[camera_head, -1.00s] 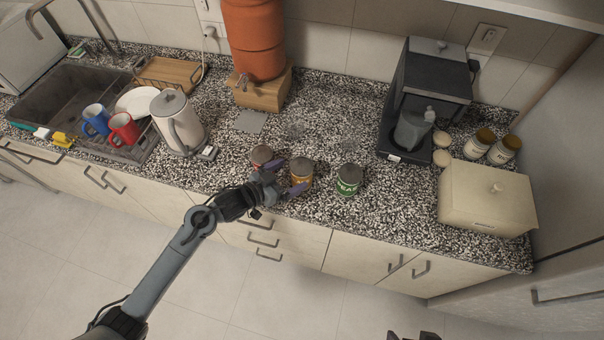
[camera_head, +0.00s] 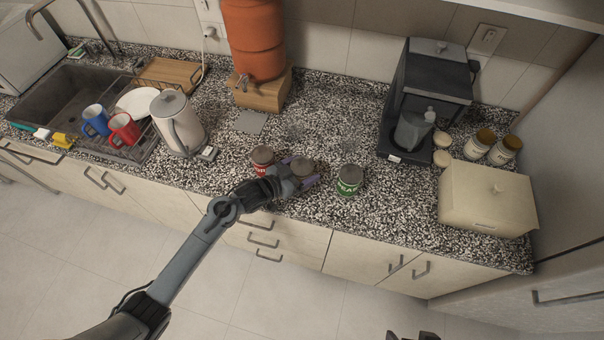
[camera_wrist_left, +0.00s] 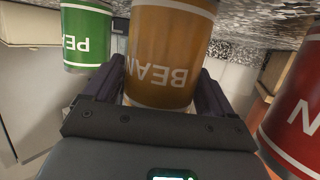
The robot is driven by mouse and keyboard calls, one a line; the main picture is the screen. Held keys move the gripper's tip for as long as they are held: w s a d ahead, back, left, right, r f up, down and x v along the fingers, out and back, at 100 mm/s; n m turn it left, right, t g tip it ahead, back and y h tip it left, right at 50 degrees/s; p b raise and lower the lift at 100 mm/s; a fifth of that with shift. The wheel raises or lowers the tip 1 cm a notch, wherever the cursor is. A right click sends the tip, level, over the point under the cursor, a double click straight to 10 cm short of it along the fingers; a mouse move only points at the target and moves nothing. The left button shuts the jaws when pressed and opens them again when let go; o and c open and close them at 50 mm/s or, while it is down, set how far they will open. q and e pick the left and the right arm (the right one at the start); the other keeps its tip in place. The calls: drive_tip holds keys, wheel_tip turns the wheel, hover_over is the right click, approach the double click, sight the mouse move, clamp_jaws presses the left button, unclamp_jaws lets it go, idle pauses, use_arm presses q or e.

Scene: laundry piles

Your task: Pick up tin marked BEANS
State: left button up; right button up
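The orange-yellow BEANS tin (camera_head: 303,169) stands upright on the counter in the middle of a row of three tins. In the left wrist view the tin (camera_wrist_left: 170,50) stands between the two fingers, its lettering upside down. My left gripper (camera_head: 302,172) is open around it, a finger on each side; whether either finger touches the tin is not clear. A red tin (camera_head: 262,158) is just left of it, and a green tin (camera_head: 349,180) is to its right.
The speckled counter (camera_head: 330,215) is clear in front of the tins. A kettle (camera_head: 178,122) and dish rack with mugs stand left. An orange water dispenser (camera_head: 255,40) stands behind. A coffee machine (camera_head: 430,90), jars and a cream bread box (camera_head: 487,197) stand right.

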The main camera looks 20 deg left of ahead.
use_arm(q)
drive_tip(key=shift+r, duration=0.1)
drive_tip(key=c, duration=1)
